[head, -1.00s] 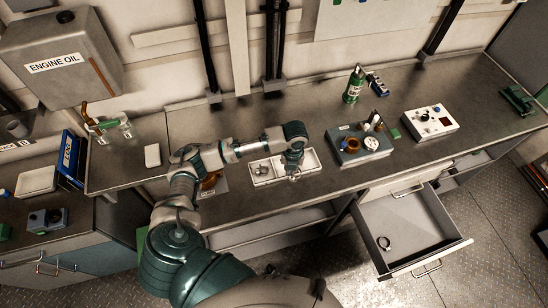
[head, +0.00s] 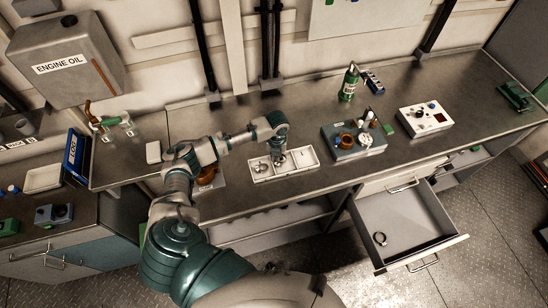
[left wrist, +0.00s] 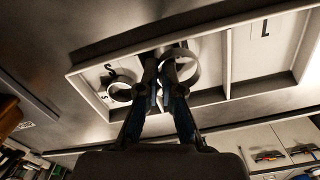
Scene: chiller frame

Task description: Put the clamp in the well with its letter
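The white tray (head: 318,165) lies near the bench's front edge and has a row of wells. In the left wrist view the tray (left wrist: 228,70) shows an S on its left well and an L on its right well; the middle letter is hidden. A small ring clamp (left wrist: 121,92) lies in the S well. My left gripper (left wrist: 158,64) looks shut on the rim of a larger ring clamp (left wrist: 190,68), over the middle well. Whether this clamp touches the well floor is unclear. In the head view my left gripper (head: 280,159) is over the tray. My right gripper is out of view.
An open drawer (head: 440,215) at front right holds another ring clamp (head: 380,239). A grey box with jars (head: 345,153), a white panel box (head: 428,118) and a green bottle (head: 350,82) stand right of the tray. The bench behind the tray is clear.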

